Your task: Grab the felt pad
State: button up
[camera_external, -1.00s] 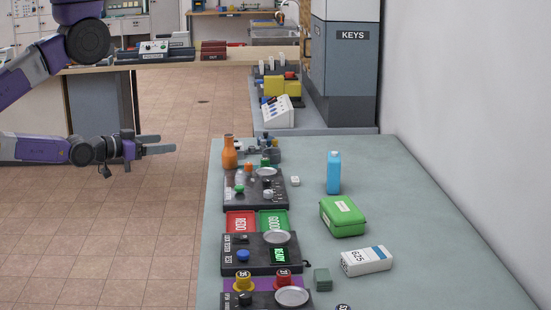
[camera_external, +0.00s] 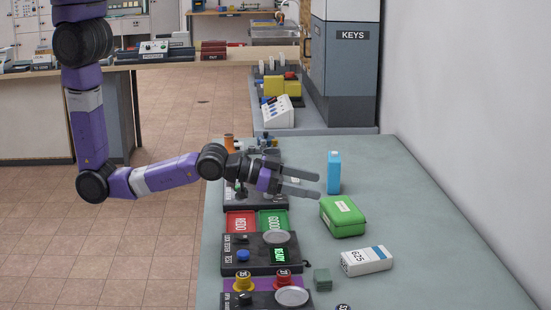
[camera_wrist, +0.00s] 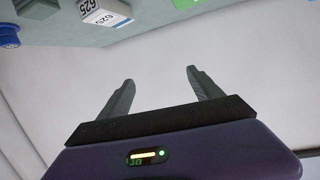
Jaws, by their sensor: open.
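A small grey-green block (camera_external: 322,279), which looks like the felt pad, sits on the table beside the lower black device. A similar grey-green block (camera_wrist: 9,8) shows at the top left corner of the wrist view. My gripper (camera_external: 312,186) is open and empty above the table, beyond the block and close to the green case. In the wrist view its two fingers (camera_wrist: 160,76) are spread apart with nothing between them.
A green case (camera_external: 343,216), a white box marked 625 (camera_external: 366,260) and a blue bottle (camera_external: 334,172) stand on the grey table (camera_external: 420,215). Black devices (camera_external: 260,253) line its left side. The table's right side is clear up to the wall.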

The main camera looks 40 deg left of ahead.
jog(key=s+d+g+y, duration=0.25)
jog(key=s+d, duration=0.35)
jog(key=d, duration=0.7)
jog(key=n+g+y, duration=0.2)
jog(key=g+y, duration=0.2)
jog(key=y, duration=0.3)
send_over(320, 274)
jog(key=s+a, duration=0.1)
jog(key=s, duration=0.2)
notch_tip(320, 274, down, 9)
jog(key=shift+h, duration=0.25)
jog(key=shift+w+a+p+x, duration=0.15)
jog(key=shift+w+x, duration=0.05)
jog(key=shift+x, duration=1)
jog(key=shift+w+a+p+x, duration=0.15)
jog(key=shift+a+x, duration=0.05)
jog(key=shift+x, duration=1.05)
jog(key=shift+w+a+p+x, duration=0.15)
jog(key=shift+w+x, duration=0.05)
jog(key=shift+x, duration=1)
jog(key=c, duration=1.4)
